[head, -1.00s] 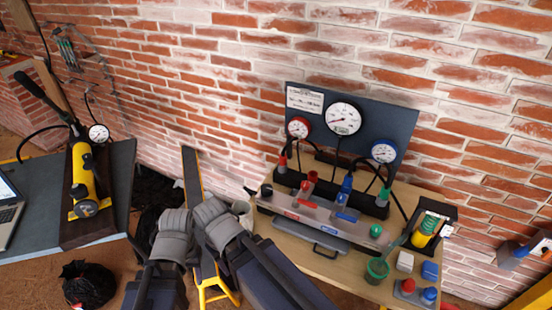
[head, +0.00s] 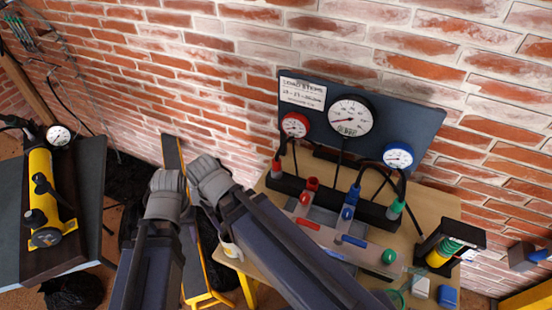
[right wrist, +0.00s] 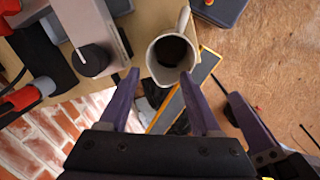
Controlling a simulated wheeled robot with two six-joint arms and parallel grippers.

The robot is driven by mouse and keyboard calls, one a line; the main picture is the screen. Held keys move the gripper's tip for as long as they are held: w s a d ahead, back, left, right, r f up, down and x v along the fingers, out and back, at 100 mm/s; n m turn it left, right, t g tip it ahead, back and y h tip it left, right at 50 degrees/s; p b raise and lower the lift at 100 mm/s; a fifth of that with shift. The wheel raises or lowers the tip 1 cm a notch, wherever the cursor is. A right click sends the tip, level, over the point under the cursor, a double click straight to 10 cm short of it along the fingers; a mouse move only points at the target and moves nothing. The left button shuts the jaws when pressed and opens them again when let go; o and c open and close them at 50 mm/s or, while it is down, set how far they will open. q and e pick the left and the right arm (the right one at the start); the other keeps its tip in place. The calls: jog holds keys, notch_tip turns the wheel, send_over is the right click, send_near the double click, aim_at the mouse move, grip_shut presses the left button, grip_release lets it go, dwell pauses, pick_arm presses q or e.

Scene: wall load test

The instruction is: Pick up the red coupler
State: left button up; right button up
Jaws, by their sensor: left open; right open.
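A red coupler (head: 276,167) stands upright at the left end of the black holder, under the red gauge, with a black hose on it. A red-and-grey fitting (right wrist: 20,102) at the left edge of the right wrist view looks like it. My right gripper (right wrist: 157,95) is open and empty, its fingers apart below a mug (right wrist: 171,55). It is away from the red coupler, and my arms hide its fingers in the head view. Part of my left gripper (right wrist: 255,125) shows at the right of the wrist view. Its jaws are mostly hidden.
The manifold (head: 370,250) has red, blue and green parts. A blue coupler (head: 355,193) and green coupler (head: 395,209) stand further right in the holder (head: 322,198). A dark gauge panel (head: 420,120) stands behind. A black knob (right wrist: 92,60) is near the mug.

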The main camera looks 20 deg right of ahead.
jog(key=shift+o, duration=0.7)
jog(key=w+d+r+m+p, duration=0.2)
jog(key=w+d+r+m, duration=0.1)
jog(key=w+d, duration=0.5)
jog(key=shift+w+m+p, duration=0.3)
jog(key=shift+w+p, duration=0.05)
jog(key=shift+w, duration=0.25)
notch_tip(320, 180, up, 2)
jog(key=m+y+p, duration=0.1)
jog(key=m+p, duration=0.1)
jog(key=m, duration=0.2)
send_over(277, 157)
jog(key=shift+w+r, duration=0.15)
jog(key=shift+w, duration=0.15)
jog(key=f+b, duration=0.7)
jog(key=f, duration=0.1)
jog(key=shift+s+b, duration=0.3)
jog(key=shift+r, duration=0.1)
grip_shut()
